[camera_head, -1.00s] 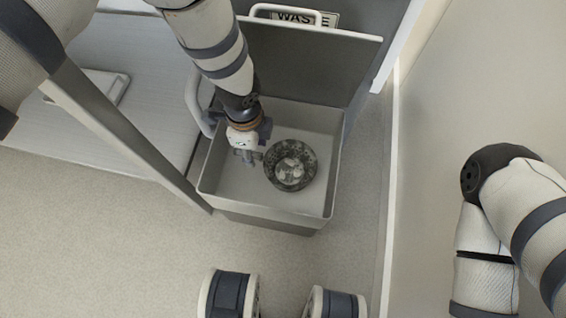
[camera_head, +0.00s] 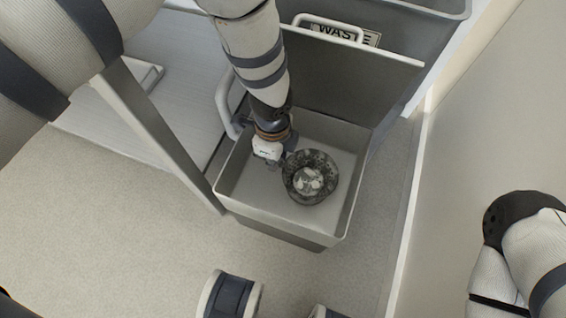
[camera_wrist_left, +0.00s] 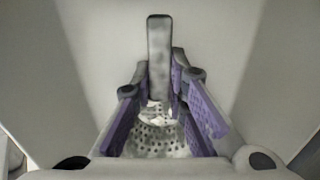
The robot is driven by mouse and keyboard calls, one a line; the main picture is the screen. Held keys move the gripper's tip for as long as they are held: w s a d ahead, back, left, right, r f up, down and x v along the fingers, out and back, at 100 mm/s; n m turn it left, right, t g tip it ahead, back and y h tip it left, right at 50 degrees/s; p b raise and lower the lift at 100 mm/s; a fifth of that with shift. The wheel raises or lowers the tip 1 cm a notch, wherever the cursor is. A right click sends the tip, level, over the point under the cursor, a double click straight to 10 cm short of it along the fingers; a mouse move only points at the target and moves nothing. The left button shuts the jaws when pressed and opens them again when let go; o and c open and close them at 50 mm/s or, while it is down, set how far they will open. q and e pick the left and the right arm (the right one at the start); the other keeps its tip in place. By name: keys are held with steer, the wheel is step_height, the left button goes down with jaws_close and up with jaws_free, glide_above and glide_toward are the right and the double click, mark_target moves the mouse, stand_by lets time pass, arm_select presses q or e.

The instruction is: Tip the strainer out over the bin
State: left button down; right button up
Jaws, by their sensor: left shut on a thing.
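The strainer (camera_head: 325,184) is a round, dark, perforated bowl with pale lumps (camera_head: 309,181) in its middle. In the head view it appears within the opening of the grey waste bin (camera_head: 290,222). My left gripper (camera_head: 276,160) is at its left side, its fingers partly hidden. In the left wrist view, my left gripper (camera_wrist_left: 163,108) is shut on the strainer's grey bar-like handle (camera_wrist_left: 159,50). The perforated bowl (camera_wrist_left: 155,140) shows between the purple-padded fingers. The bowl's exact tilt and height are unclear. My right gripper is out of view.
The bin's upright front panel (camera_head: 345,75) with a white handle (camera_head: 328,27) and WASTE label (camera_head: 347,37) stands behind the opening. A pale wall (camera_head: 480,130) is at the right. Open floor (camera_head: 110,220) lies at lower left.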

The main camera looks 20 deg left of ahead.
arm_select(q)
step_height(320, 180, up, 9)
steer(key=p, duration=0.3)
steer(key=shift+w+f, duration=0.1)
steer(key=shift+f, duration=0.05)
step_height(320, 180, up, 14)
steer(key=p, duration=1.1)
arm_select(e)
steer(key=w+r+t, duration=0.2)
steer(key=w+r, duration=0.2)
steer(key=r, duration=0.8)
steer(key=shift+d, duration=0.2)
arm_select(q)
steer(key=shift+f, duration=0.1)
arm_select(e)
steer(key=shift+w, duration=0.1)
